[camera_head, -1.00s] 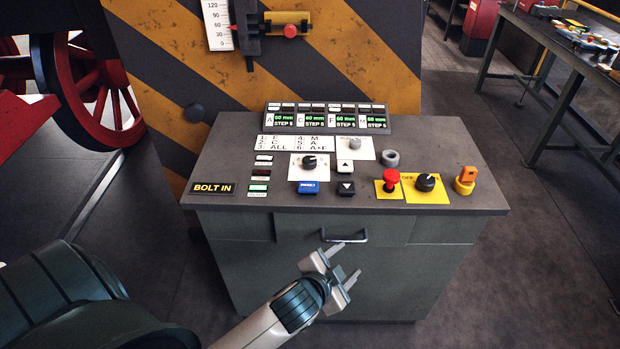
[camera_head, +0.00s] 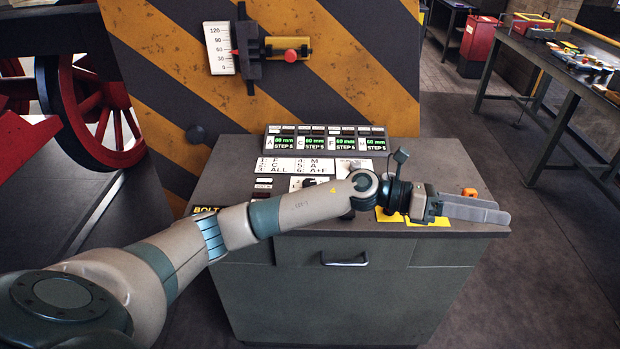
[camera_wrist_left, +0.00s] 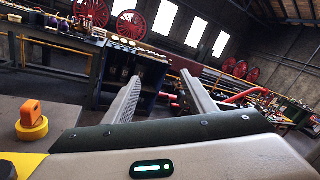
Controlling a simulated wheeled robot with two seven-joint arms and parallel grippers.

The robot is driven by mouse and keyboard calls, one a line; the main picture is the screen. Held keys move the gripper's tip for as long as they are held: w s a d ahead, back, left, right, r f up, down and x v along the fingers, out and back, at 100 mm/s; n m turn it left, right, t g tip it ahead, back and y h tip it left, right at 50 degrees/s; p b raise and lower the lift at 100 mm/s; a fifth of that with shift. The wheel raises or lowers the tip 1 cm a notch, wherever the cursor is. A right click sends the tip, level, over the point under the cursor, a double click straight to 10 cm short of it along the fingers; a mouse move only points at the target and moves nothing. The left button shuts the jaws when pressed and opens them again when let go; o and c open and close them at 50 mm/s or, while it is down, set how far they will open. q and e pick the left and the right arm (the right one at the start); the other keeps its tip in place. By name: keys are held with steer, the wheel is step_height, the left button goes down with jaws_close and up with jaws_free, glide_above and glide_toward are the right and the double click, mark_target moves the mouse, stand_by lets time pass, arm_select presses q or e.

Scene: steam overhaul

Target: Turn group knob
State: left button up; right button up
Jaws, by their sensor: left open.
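The grey control desk (camera_head: 230,165) stands in front of me. Its group list plate (camera_head: 300,166) is in plain view. A dark knob on a white plate (camera_head: 296,184) beside the list is mostly hidden behind my left forearm, so its pointer cannot be read. My left gripper (camera_head: 488,206) is open and empty above the desk's right front edge, pointing right, well to the right of that knob. In the left wrist view its two fingers (camera_wrist_left: 163,92) are spread with nothing between them. My right gripper is not in view.
An orange switch on a yellow base (camera_head: 469,192) is just behind the gripper; it also shows in the left wrist view (camera_wrist_left: 32,122). A yellow plate (camera_head: 436,222) lies under the wrist. The display row (camera_head: 325,142) stands at the desk's back. A workbench (camera_head: 560,62) is at the far right.

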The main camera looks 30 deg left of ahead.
arm_select(q)
steer(key=w+a+f+m+g+y, duration=0.2)
steer(key=w+a+f+m+y, duration=0.15)
steer(key=a+y, duration=0.45)
steer(key=w+a+f+m+g+y, duration=0.25)
steer(key=a+m, duration=0.25)
steer(key=a, duration=0.8)
steer(key=a+r+y, duration=0.3)
steer(key=a+r, duration=0.1)
steer(key=a, duration=0.7)
steer(key=a+r+y, duration=0.4)
steer(key=a, duration=0.7)
steer(key=shift+s+n, duration=0.25)
steer(key=shift+n, duration=0.1)
steer(key=shift+a+y, duration=0.1)
steer(key=shift+y, duration=0.15)
